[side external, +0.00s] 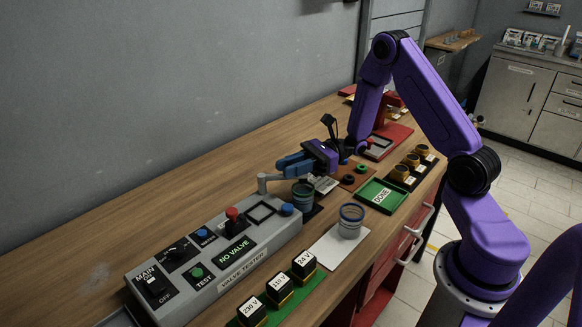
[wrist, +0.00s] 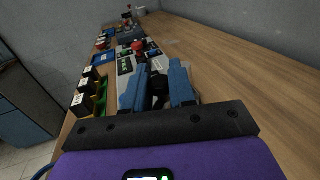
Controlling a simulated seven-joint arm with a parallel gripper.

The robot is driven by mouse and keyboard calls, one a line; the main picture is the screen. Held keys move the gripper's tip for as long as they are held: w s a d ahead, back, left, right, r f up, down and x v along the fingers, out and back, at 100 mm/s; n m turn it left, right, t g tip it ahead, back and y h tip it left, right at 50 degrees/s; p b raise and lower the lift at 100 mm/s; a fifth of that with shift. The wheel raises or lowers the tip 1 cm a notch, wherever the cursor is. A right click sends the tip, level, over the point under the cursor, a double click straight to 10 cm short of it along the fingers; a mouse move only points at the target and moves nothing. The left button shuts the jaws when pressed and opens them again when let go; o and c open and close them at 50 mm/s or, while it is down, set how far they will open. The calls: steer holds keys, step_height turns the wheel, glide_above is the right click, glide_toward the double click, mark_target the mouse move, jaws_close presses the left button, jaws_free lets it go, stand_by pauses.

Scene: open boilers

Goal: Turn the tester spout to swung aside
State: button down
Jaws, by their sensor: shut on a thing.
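The valve tester (side external: 215,258) is a long grey box on the bench, with a display reading NO VALVE. In the wrist view the two blue fingers (wrist: 159,72) stand either side of a grey and dark part, and the exact contact is hard to see.
A blue-grey cup (side external: 302,195) stands just under the fingers. Another grey cup (side external: 350,221) stands on a white mat. A green DONE tray (side external: 372,205) lies to the right. Labelled blocks (side external: 279,290) line the front. The bench is clear along the wall.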

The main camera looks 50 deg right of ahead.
steer(key=shift+w+d+r+n+g+h, duration=0.15)
steer(key=shift+w+d+n+g, duration=0.2)
steer(key=shift+w+n+g, duration=0.95)
steer(key=shift+w+d+n+g+h, duration=0.25)
steer(key=shift+n+g, duration=1.2)
steer(key=shift+g, duration=1.45)
steer(key=shift+w+d+r+n+g+h, duration=0.1)
steer(key=shift+w+d+n+g, duration=0.3)
steer(key=shift+w+n+g, duration=0.9)
steer(key=shift+s+g, duration=0.4)
steer(key=shift+g, duration=0.5)
steer(key=shift+n, duration=0.25)
steer(key=c, duration=1)
jaws_free()
steer(key=shift+f, duration=0.1)
